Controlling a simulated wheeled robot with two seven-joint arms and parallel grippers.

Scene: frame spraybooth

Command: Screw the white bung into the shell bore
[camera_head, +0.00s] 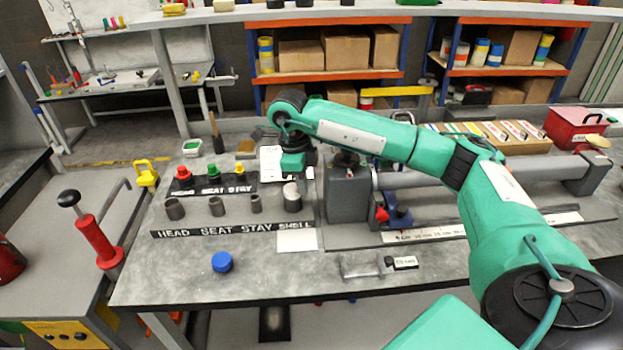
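The shell (293,205) is a short grey tube at the right end of a row of tubes, behind the strip label reading SHELL. A pale, whitish piece, which looks like the white bung (291,188), shows at its top. I cannot tell how deep it sits in the bore. My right arm reaches in from the right, and my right gripper (293,174) points down just above the shell and the pale piece. Its fingertips are too small and hidden to tell whether they are open or touching it. My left gripper is not in view.
Other tubes (216,206) stand left of the shell. Red (183,173), green (213,171) and yellow (239,168) bungs stand behind them. A grey vice-like block (348,195) is close on the right. A blue cap (222,262) lies in front on open bench.

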